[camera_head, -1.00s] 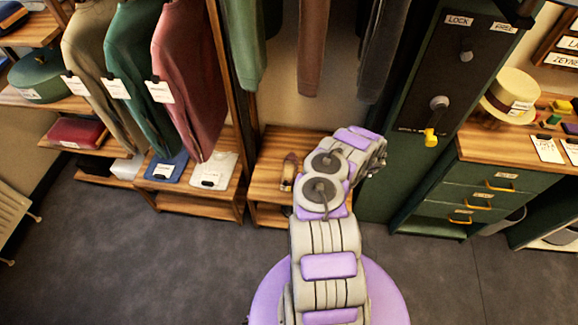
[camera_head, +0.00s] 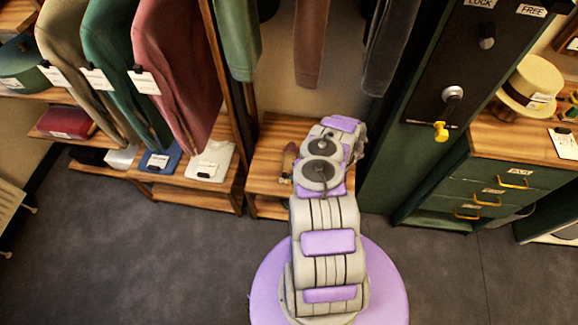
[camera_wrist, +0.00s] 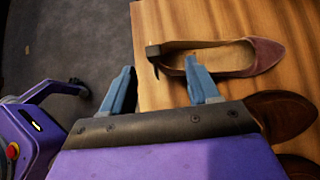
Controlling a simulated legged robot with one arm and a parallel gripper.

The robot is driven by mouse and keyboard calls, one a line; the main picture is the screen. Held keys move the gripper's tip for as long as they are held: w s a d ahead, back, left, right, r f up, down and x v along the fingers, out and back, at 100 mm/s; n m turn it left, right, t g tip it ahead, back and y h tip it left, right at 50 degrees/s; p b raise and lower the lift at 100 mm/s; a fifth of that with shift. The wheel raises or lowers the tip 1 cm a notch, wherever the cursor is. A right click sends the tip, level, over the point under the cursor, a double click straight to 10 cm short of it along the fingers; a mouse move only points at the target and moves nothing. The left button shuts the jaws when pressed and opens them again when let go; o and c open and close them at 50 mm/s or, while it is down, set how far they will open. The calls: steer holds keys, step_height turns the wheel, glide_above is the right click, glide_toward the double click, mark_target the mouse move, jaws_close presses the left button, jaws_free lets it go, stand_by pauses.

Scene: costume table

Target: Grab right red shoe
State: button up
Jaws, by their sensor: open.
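A dusty-red heeled shoe (camera_wrist: 265,57) lies on the wooden shelf in the wrist view, toe to the right, heel block near the shelf's left edge. My gripper (camera_wrist: 158,72) is open and empty, just below the shoe's heel end. Its right finger overlaps the shoe's near side in the picture; I cannot tell if they touch. In the head view my arm covers part of the shelf, and I cannot make out the red shoe or the fingers there.
Brown shoes (camera_wrist: 278,115) lie beside my gripper on the right. Folded clothes (camera_head: 210,162) sit on the left shelf. The grey floor in front is clear.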

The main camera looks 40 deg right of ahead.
mark_target(286, 174)
steer(key=b+x, duration=0.1)
steer(key=x, duration=0.2)
steer(key=b+x, duration=0.1)
steer(key=x, duration=0.2)
steer(key=shift+a+r, duration=0.2)
steer(key=shift+a, duration=0.2)
steer(key=shift+w+d+f, duration=0.1)
steer(key=shift+w+f, duration=0.1)
steer(key=shift+f, duration=0.1)
steer(key=shift+a+r, duration=0.15)
steer(key=shift+a, duration=0.1)
steer(key=c, duration=0.5)
steer(key=shift+d, duration=0.2)
jaws_close()
